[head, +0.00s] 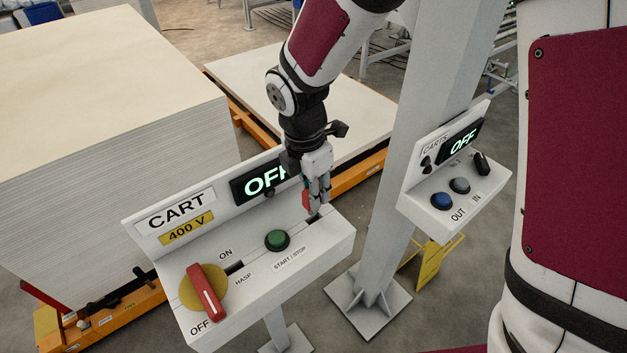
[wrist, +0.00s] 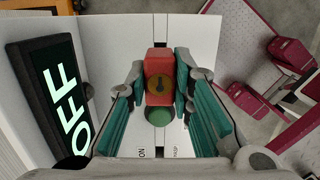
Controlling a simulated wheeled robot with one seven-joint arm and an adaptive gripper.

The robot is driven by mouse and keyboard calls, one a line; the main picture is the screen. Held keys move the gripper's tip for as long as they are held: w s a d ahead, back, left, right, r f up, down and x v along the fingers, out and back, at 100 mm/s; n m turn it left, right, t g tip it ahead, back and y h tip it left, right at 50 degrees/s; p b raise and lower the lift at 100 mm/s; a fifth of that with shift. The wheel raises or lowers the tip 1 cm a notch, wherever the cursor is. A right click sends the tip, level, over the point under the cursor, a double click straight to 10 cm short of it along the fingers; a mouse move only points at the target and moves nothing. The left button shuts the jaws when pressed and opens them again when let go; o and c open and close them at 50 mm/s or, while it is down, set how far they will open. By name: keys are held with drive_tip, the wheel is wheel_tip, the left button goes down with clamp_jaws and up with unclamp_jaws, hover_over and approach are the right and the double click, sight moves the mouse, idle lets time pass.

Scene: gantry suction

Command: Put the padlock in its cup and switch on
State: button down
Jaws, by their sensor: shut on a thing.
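My gripper (head: 318,203) is shut on the red padlock (wrist: 159,68), low over the right end of the white CART panel (head: 253,285). The padlock (head: 306,201) shows between the fingers, with a keyhole on its facing side in the wrist view. I cannot tell whether it touches the panel. The green START/STOP button (head: 276,239) is left of my gripper. The CART display (head: 259,180) reads OFF.
A second panel (head: 455,190) with an OFF display, a blue button and a black lever is mounted on a grey post (head: 405,160) at the right. A tall sheet stack (head: 110,130) stands at the left and a low one (head: 300,95) behind.

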drive_tip(key=shift+f, duration=0.25)
drive_tip(key=shift+f, duration=0.2)
drive_tip(key=shift+f+b, duration=0.85)
drive_tip(key=shift+f, duration=1.1)
drive_tip(key=c, duration=1.3)
unclamp_jaws()
drive_tip(key=shift+r, duration=0.1)
drive_tip(key=r, duration=0.8)
drive_tip(key=s+a+r, duration=0.1)
drive_tip(key=r, duration=0.2)
drive_tip(key=shift+a+r, duration=0.1)
drive_tip(key=shift+r, duration=0.3)
drive_tip(key=shift+c, duration=0.5)
